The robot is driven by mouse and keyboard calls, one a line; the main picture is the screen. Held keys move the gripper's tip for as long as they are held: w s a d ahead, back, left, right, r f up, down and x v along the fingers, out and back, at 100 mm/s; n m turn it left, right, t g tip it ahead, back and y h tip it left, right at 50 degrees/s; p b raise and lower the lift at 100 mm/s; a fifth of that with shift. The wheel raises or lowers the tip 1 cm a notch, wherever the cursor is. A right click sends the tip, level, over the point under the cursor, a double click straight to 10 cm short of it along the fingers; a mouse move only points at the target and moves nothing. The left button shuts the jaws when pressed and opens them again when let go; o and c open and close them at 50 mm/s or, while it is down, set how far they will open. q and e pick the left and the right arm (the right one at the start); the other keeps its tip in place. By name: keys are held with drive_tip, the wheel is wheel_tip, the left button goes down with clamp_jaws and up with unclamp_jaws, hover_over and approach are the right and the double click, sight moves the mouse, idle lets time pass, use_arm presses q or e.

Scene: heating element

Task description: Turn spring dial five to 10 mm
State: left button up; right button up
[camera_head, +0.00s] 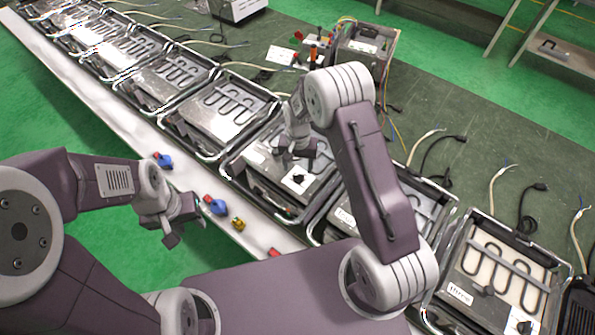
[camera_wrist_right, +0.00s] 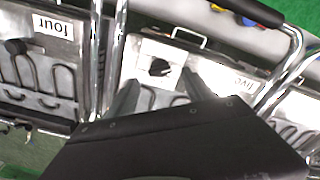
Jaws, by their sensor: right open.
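Spring dial five is a black knob (camera_wrist_right: 159,68) on a white plate, on a metal heating unit in the right wrist view. The unit's label (camera_wrist_right: 241,88) is upside down and partly hidden by a finger. The dial plate also shows in the head view (camera_head: 298,179). My right gripper (camera_wrist_right: 160,93) is open and empty. Its fingers appear on either side of the knob's line of sight; I cannot tell whether they touch it. In the head view the right gripper (camera_head: 297,150) is over this unit. My left gripper (camera_head: 178,221) is open and empty, left of the bench. The dial's reading is too small to read.
Similar heating units stand in a row, including one labelled four (camera_wrist_right: 55,29) beside unit five. Small coloured parts, such as a blue one (camera_head: 217,206), lie on the white ledge. A control box (camera_head: 365,45) and loose cables lie behind the row.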

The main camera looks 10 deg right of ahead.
sight(298, 174)
drive_tip(key=f+p, duration=0.1)
drive_tip(key=f, duration=0.3)
drive_tip(key=shift+w+f, duration=0.2)
drive_tip(key=shift+s+d+f, duration=0.2)
drive_tip(key=shift+s+f, duration=0.05)
drive_tip(key=shift+w+a, duration=0.1)
drive_tip(key=shift+a, duration=0.05)
drive_tip(key=shift+w+f, duration=0.1)
drive_tip(key=c, duration=0.5)
clamp_jaws()
